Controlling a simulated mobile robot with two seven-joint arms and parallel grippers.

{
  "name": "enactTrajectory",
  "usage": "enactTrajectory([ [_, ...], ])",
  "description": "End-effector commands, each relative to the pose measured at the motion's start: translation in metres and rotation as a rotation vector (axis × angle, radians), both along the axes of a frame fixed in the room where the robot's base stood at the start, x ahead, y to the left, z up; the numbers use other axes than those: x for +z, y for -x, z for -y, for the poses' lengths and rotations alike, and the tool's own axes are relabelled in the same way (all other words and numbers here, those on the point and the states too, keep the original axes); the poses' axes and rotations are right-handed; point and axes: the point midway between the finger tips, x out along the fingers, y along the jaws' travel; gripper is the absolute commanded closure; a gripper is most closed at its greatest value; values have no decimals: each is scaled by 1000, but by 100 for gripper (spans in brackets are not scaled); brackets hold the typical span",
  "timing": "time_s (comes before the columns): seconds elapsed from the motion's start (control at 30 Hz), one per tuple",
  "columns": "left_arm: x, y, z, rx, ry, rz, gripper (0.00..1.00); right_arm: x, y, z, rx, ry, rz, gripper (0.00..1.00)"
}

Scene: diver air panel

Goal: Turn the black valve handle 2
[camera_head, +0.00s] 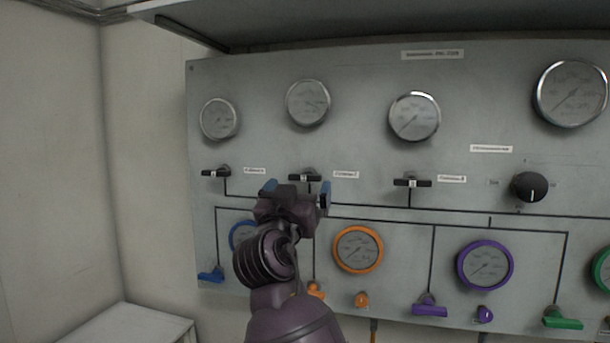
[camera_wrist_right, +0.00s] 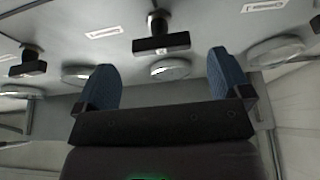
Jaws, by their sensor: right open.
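Black valve handle 2 (camera_head: 306,177) is the middle one of three black T-shaped handles on the grey panel, and its bar lies level. It also shows in the right wrist view (camera_wrist_right: 160,44), where the panel appears upside down. My right gripper (camera_head: 298,192) is open, with blue fingertips spread in front of and just below the handle. In the right wrist view the fingers (camera_wrist_right: 165,68) stand to either side of the handle's line, and the handle shows beyond their tips with nothing between them. My left gripper is out of view.
Black handles stand to the left (camera_head: 216,173) and right (camera_head: 412,183) of it. A black knob (camera_head: 529,187) is farther right. Gauges line the panel above; an orange gauge (camera_head: 358,250), a purple gauge (camera_head: 485,265) and coloured valves sit below. My right arm partly hides a blue gauge (camera_head: 240,236).

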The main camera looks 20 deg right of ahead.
Motion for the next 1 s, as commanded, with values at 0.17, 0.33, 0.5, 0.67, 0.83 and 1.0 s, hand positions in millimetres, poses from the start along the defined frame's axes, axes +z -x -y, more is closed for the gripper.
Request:
enactTrajectory([
  [0.17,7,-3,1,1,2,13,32,13,-21,15,-1,3,1,4],
  [0.33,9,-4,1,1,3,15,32,18,-35,23,1,1,1,4],
  [0.5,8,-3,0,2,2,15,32,19,-40,27,1,0,-1,4],
  [0.67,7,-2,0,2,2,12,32,19,-40,27,1,0,-1,4],
  [0.83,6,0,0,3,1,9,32,19,-40,26,2,0,-1,17],
  [1.0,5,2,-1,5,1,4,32,19,-40,26,2,0,-1,43],
])
